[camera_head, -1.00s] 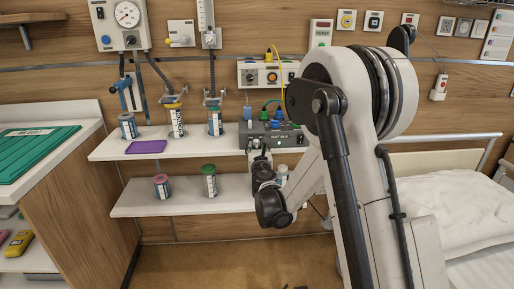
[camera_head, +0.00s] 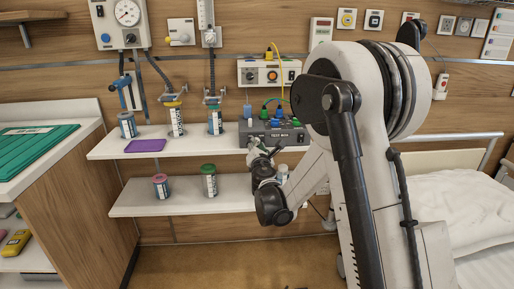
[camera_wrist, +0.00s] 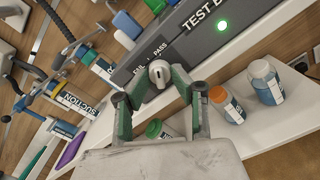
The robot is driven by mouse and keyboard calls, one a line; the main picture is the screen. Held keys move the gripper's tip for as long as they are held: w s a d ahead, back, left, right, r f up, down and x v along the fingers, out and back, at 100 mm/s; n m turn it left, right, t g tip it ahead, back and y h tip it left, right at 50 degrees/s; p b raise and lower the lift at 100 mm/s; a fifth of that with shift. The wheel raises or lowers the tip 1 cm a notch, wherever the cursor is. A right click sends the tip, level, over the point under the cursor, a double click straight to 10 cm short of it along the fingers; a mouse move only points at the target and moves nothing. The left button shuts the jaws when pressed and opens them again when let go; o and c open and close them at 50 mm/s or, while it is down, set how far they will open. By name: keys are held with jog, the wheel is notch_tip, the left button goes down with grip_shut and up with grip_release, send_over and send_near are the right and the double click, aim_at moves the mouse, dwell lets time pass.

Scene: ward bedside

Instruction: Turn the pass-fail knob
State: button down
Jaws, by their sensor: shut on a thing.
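The grey test box (camera_head: 292,137) sits on the upper wall shelf. In the wrist view, its front panel (camera_wrist: 186,45) fills the top middle, with the words PASS and FAIL and a lit green lamp (camera_wrist: 222,27). The pale pass-fail knob (camera_wrist: 158,74) sits just below those words. My gripper (camera_wrist: 157,82) is shut on the knob, with one green-padded finger on each side. The wrist view looks rolled against the panel. I cannot tell exactly where the knob points. In the head view, my gripper (camera_head: 256,147) is at the box's front left and hides the knob.
Colored plugs and cables stand on top of the box. The upper shelf (camera_head: 110,149) holds a purple pad (camera_head: 146,146). The lower shelf (camera_head: 135,203) holds bottles, including a green-lidded one (camera_head: 209,180). An orange-capped bottle (camera_wrist: 226,105) is near my right finger. A bed (camera_head: 440,215) is at right.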

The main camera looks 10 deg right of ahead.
jog(key=shift+m, duration=1)
jog(key=c, duration=1.5)
grip_release()
jog(key=s, duration=0.4)
jog(key=s+a, duration=0.1)
jog(key=s, duration=0.7)
jog(key=shift+a, duration=0.3)
